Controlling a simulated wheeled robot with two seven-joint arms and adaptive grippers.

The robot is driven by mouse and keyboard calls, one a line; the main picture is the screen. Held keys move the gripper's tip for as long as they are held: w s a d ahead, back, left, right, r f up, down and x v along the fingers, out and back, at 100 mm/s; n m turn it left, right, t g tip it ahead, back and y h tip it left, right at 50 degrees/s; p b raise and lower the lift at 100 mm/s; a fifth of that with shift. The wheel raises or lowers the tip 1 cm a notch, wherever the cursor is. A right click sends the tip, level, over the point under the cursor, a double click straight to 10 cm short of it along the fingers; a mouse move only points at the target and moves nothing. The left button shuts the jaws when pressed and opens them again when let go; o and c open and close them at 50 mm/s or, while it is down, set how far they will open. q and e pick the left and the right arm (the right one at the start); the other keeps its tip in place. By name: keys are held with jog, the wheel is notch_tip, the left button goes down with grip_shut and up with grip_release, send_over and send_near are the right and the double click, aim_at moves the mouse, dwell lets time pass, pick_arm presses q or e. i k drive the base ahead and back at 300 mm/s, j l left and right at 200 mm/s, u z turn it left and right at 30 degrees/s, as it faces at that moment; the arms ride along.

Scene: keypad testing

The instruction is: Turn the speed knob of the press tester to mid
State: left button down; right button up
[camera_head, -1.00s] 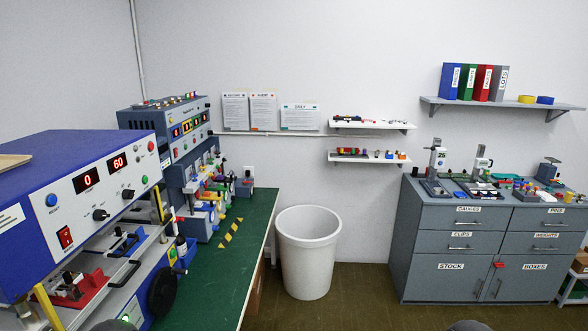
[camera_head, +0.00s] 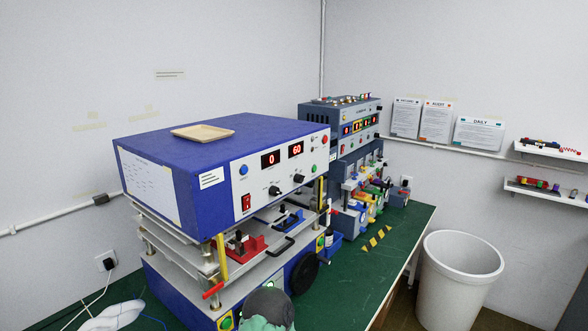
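The blue press tester (camera_head: 215,190) stands on the green bench at the left middle. Its grey front panel carries two red displays, reading 0 (camera_head: 271,159) and 60 (camera_head: 296,149). Below them are two black knobs, one left of centre (camera_head: 274,190) and one to its right (camera_head: 298,179). Their labels and pointer marks are too small to read, so I cannot tell which is the speed knob or its setting. A red rocker switch (camera_head: 246,202) and a blue button (camera_head: 243,170) are on the panel's left side. Neither of my grippers is in view.
A wooden tray (camera_head: 202,132) lies on the tester. A second grey-blue machine (camera_head: 340,115) stands behind. A dark grey and teal object (camera_head: 268,306) is at the bottom edge. A white bin (camera_head: 459,285) stands right of the green bench (camera_head: 405,246), whose front right is clear.

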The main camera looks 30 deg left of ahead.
aim_at(274, 190)
jog(key=i+l, duration=0.2)
jog(key=i, duration=0.2)
jog(key=i+l, duration=0.25)
jog(key=i+l+u, duration=0.15)
jog(key=u, duration=0.25)
jog(key=i+l+u, duration=0.25)
jog(key=u, duration=0.2)
jog(key=i+l+u, duration=0.2)
jog(key=u, duration=0.2)
jog(key=l, duration=0.05)
